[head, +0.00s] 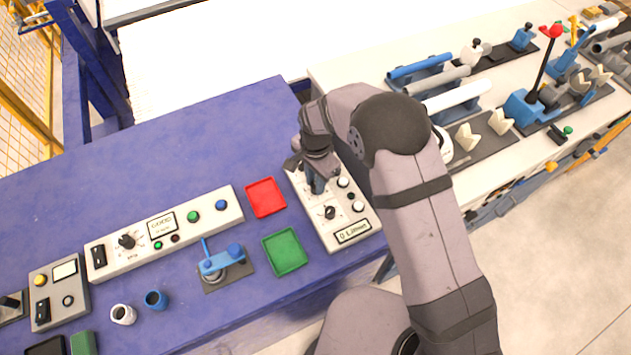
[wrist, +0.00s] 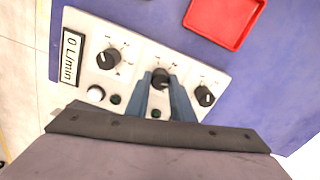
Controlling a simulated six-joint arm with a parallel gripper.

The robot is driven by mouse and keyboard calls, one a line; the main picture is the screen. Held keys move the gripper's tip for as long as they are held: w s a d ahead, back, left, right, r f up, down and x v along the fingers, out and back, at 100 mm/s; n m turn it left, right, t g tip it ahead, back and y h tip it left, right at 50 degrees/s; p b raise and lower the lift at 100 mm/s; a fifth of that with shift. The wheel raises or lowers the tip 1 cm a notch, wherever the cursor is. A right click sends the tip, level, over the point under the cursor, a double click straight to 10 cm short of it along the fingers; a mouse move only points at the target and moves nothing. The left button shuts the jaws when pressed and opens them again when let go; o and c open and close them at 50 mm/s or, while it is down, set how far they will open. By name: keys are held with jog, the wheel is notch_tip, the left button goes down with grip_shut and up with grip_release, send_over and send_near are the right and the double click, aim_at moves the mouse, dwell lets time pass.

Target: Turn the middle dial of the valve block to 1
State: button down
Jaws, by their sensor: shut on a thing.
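The valve block (head: 341,240) is a pale panel on the blue bench, with a display reading "0 L/min" (wrist: 72,57) at one end. In the wrist view it has three black dials in a row: one near the display (wrist: 108,59), the middle dial (wrist: 160,79) and one at the far end (wrist: 204,96). My gripper (wrist: 165,85) is shut on the middle dial, with a blue finger on each side of it. The middle dial's pointer and scale are partly hidden by the fingers. In the head view my gripper (head: 316,186) covers the middle of the block.
A red tray (head: 266,198) and a green tray (head: 285,251) lie left of the block. A long control panel (head: 165,234), a blue lever clamp (head: 222,262) and two small cups stand further left. The white table (head: 345,80) at right holds pipes and stands. The bench behind the trays is clear.

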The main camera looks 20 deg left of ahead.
jog(key=n+b, duration=0.1)
jog(key=n, duration=0.4)
jog(key=shift+n+b, duration=0.3)
jog(key=shift+b, duration=0.05)
jog(key=n+b, duration=0.1)
jog(key=n, duration=0.9)
jog(key=shift+n+b, duration=0.4)
jog(key=n, duration=0.5)
jog(key=shift+n, duration=0.4)
jog(key=c, duration=1.5)
grip_release()
jog(key=shift+c, duration=0.2)
jog(key=shift+r+b, duration=1.25)
jog(key=shift+r, duration=2.5)
